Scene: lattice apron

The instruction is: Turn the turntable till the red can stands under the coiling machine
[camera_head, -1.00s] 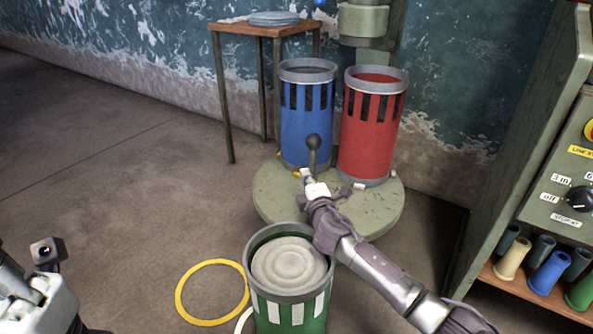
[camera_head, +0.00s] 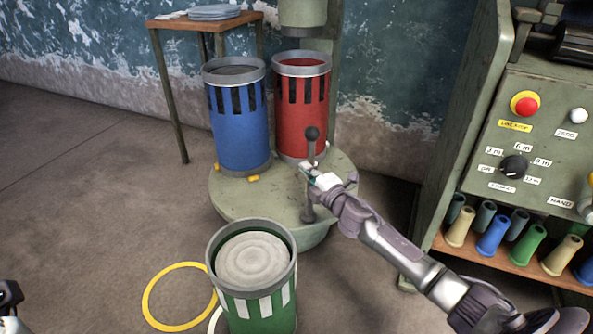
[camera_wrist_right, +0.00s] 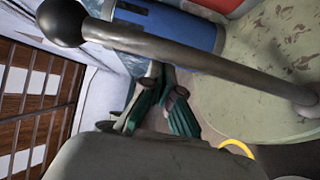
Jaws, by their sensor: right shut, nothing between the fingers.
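The red can (camera_head: 302,115) stands at the back of the round turntable (camera_head: 255,200), below the coiling machine's head (camera_head: 303,14); in this view their middles nearly line up. The blue can (camera_head: 239,125) stands beside it on the left. An upright lever with a black knob (camera_head: 312,133) rises from the turntable's front right. My right gripper (camera_head: 307,170) is shut and empty at the lever's shaft. In the right wrist view the lever's shaft (camera_wrist_right: 205,62) crosses before the shut fingers (camera_wrist_right: 162,100); I cannot tell whether they touch.
A green can (camera_head: 262,305) with a pale coil in it stands in front of the turntable. A yellow ring (camera_head: 150,310) lies on the floor. A control cabinet (camera_head: 540,150) with bobbins below stands at the right, a small table (camera_head: 175,22) at the back left.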

